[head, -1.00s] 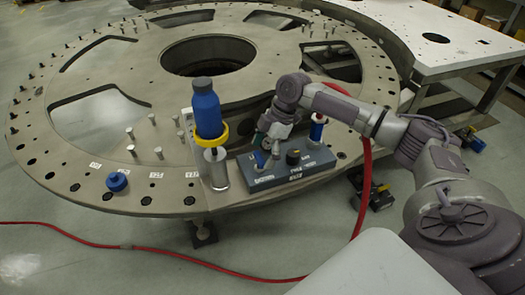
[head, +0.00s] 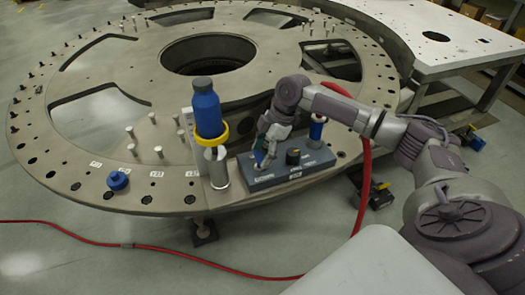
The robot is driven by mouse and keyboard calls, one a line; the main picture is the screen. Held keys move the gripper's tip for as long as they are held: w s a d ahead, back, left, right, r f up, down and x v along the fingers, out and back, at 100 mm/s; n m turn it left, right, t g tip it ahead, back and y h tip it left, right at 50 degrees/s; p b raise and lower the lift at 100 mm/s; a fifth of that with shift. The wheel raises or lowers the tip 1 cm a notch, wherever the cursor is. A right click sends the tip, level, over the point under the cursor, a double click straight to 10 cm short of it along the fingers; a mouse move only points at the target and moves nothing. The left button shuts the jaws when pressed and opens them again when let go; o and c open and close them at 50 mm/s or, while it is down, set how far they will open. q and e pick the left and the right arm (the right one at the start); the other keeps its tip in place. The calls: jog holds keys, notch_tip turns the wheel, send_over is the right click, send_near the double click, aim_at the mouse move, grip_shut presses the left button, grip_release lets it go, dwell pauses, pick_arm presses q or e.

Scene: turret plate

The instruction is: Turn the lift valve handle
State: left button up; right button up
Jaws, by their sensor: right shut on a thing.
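The grey-blue valve box (head: 268,182) sits on the near edge of the round turret plate. A small blue valve handle (head: 259,156) stands up from the left part of its top. My right gripper (head: 265,148) comes down from above and is shut on this handle, with its fingers hiding part of it. A black knob (head: 293,156) stands on the box to the right of the gripper. The white labels on the box are too small to read surely. My left gripper is out of view.
A blue bottle-like cylinder (head: 207,112) with a yellow ring stands just left of the box. Another blue cylinder (head: 316,130) stands behind it at the right. Several pegs and a blue cap (head: 118,181) are on the turret plate (head: 130,70). A red hose (head: 364,190) hangs at right.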

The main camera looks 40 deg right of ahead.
jog(key=m+t+p, duration=0.1)
jog(key=m+p, duration=0.2)
jog(key=p, duration=0.1)
jog(key=m+t+h+p, duration=0.1)
jog(key=m+p, duration=0.2)
jog(key=p, duration=0.1)
jog(key=m+h+p, duration=0.1)
jog(key=m+p, duration=0.2)
jog(key=p, duration=0.2)
jog(key=shift+s+a+r+m+t, duration=0.3)
jog(key=shift+s+m+t, duration=0.05)
jog(key=shift+m+t, duration=0.05)
jog(key=m, duration=0.1)
jog(key=m+h+p, duration=0.1)
jog(key=shift+a+f+m, duration=0.1)
jog(key=shift+f+m, duration=0.1)
jog(key=shift+m, duration=0.2)
jog(key=shift+a+f+m+t+h+p, duration=0.1)
jog(key=shift+m+t+h+p, duration=0.25)
jog(key=shift+m, duration=0.45)
jog(key=shift+m+h, duration=0.75)
jog(key=shift+m, duration=1.15)
jog(key=o, duration=1.1)
jog(key=shift+o, duration=0.2)
